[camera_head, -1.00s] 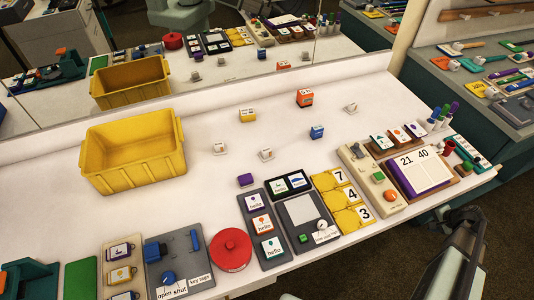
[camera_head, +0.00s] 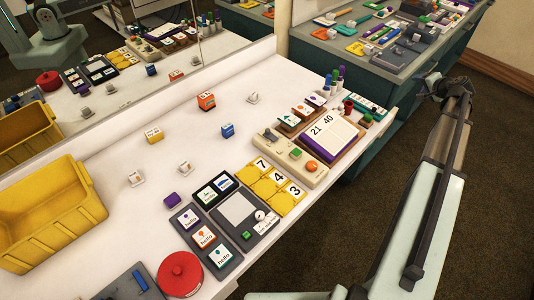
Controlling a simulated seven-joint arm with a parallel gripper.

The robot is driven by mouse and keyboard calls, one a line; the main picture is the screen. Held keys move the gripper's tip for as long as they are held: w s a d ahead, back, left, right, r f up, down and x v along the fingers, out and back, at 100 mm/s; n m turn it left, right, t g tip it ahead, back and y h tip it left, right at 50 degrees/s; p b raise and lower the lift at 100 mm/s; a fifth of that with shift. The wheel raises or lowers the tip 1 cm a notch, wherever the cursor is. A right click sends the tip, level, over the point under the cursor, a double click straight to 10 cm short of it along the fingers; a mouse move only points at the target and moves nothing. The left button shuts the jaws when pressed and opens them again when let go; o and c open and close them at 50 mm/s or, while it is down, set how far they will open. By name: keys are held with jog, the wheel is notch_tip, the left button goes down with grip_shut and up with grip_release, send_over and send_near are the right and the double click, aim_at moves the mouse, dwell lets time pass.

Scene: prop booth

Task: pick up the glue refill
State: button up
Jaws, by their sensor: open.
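I cannot tell for sure which thing is the glue refill, as the labels are too small to read. My gripper (camera_head: 436,86) is small and dark at the upper right, beyond the table's right end, open and away from all these things.
A yellow bin (camera_head: 75,225) stands at the left. A red round tin (camera_head: 180,274), grey panels, yellow number tiles (camera_head: 274,186) and a calendar board (camera_head: 328,136) line the front edge. A mirror (camera_head: 130,75) runs along the back. The middle of the table has free room.

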jog(key=w+a+r+n+y, duration=0.1)
jog(key=w+a+r+n, duration=0.1)
jog(key=w+a+r, duration=0.4)
jog(key=w+a+r+n, duration=0.2)
jog(key=a+r, duration=0.6)
jog(key=a, duration=0.1)
jog(key=s+a+f+n+g+y, duration=0.1)
jog(key=a+f+n+g+y, duration=0.15)
jog(key=a, duration=1.05)
jog(key=a+f+n+g+y, duration=0.1)
jog(key=a+n, duration=0.2)
jog(key=a, duration=1.1)
jog(key=s+a+f+n+g, duration=0.1)
jog(key=s+a+n, duration=0.15)
jog(key=a, duration=0.45)
jog(key=s+a+f+n+g, duration=0.1)
jog(key=s+a+g, duration=0.15)
jog(key=a, duration=0.55)
jog(key=n+g+h, duration=0.4)
jog(key=n+h, duration=0.1)
jog(key=n, duration=0.3)
send_over(184, 164)
notch_tip(184, 164, down, 5)
jog(key=f, duration=0.8)
jog(key=shift+a, duration=0.35)
jog(key=shift+w+d+f, duration=0.1)
jog(key=shift+f, duration=1.2)
jog(key=shift+d+f, duration=0.1)
jog(key=shift+f, duration=1.15)
